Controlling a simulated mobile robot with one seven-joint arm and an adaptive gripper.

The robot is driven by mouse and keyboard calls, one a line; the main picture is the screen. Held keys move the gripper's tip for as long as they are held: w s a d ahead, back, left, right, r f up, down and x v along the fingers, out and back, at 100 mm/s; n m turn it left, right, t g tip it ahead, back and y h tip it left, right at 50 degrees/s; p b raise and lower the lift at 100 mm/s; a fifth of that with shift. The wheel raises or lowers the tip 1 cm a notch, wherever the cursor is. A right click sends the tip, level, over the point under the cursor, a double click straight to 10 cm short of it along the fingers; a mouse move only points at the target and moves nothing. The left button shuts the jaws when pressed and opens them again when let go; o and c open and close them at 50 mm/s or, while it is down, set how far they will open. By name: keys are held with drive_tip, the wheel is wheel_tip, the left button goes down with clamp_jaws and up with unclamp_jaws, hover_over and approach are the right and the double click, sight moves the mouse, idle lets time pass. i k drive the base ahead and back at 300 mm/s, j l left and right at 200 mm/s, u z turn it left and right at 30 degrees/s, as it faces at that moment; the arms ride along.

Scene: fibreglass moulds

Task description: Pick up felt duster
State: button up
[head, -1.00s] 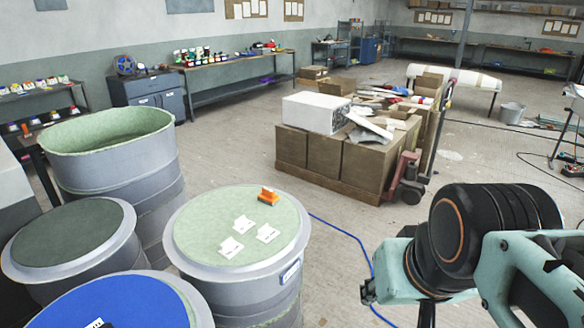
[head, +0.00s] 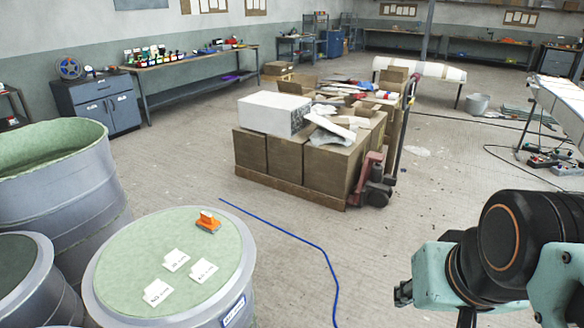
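An orange object with a greyish base (head: 208,222), which looks like the felt duster, lies near the back edge of a round pale green drum top (head: 130,252). White labels or cards (head: 175,260) lie on the same surface, in front of it and apart from it. My gripper (head: 467,319) is at the bottom right, well to the right of the drum. Only a dark bit of it shows below my teal and black wrist, and its fingers are cut off by the bottom edge.
A large open drum (head: 50,195) and a dark-topped drum (head: 25,285) stand left of the green-topped one. A pallet of cardboard boxes (head: 325,170) stands behind. A blue cable (head: 322,247) crosses the otherwise clear floor between drum and arm.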

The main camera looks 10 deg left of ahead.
sight(207, 223)
drive_tip(key=i+l+z, duration=0.15)
drive_tip(key=i+z, duration=0.15)
drive_tip(key=i, duration=0.8)
drive_tip(key=i+u, duration=0.45)
drive_tip(key=i+l+u, duration=0.1)
drive_tip(key=i+u, duration=0.5)
drive_tip(key=u, duration=0.25)
drive_tip(key=i+u, duration=0.15)
drive_tip(key=u, duration=0.25)
drive_tip(key=i+l+u, duration=0.1)
drive_tip(key=u, duration=0.25)
drive_tip(key=i+l+u, duration=0.2)
drive_tip(key=u, duration=0.15)
drive_tip(key=i+l+u, duration=0.5)
drive_tip(key=u, duration=0.2)
drive_tip(key=j+z, duration=0.15)
drive_tip(key=j, duration=0.15)
